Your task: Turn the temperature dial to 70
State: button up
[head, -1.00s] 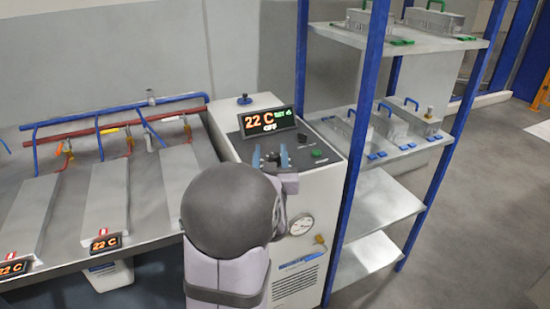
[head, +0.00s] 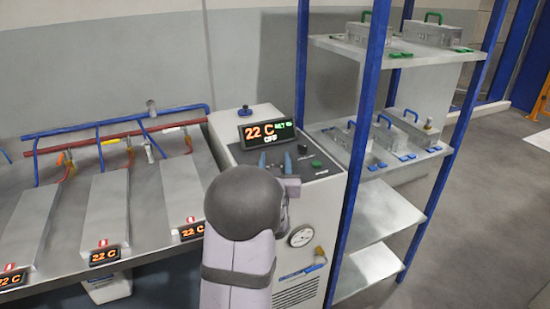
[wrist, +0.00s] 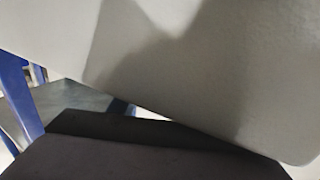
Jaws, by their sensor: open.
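The control unit (head: 322,190) is a white cabinet with a dark sloped top panel. Its display (head: 267,132) reads 22 C in orange, with OFF below and a small green set value too blurred to read. A small dark knob (head: 302,149) and a green button (head: 316,163) sit on the panel's right side. My gripper (head: 275,161) is open over the panel's front left part, its two blue fingers apart. I cannot tell whether a dial stands between them or whether they touch the panel; my arm hides the panel's front edge. The wrist view shows no fingers.
A blue-posted shelf rack (head: 378,215) with metal boxes stands close to the right. On the left is a bench (head: 60,285) with grey plates, red and blue pipes and several 22 C displays. A gauge (head: 301,236) is on the cabinet front. Open floor lies far right.

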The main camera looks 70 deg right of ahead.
jog(key=shift+w+d, duration=0.15)
jog(key=shift+d, duration=0.3)
jog(key=c, duration=1)
jog(key=shift+c, duration=0.2)
jog(key=shift+g+b, duration=0.3)
jog(key=shift+b, duration=0.05)
jog(key=shift+s+m+g+h+b, duration=0.2)
jog(key=shift+m+g+h+b, duration=0.1)
jog(key=shift+m+g+b, duration=0.3)
jog(key=shift+g, duration=0.3)
jog(key=o, duration=1)
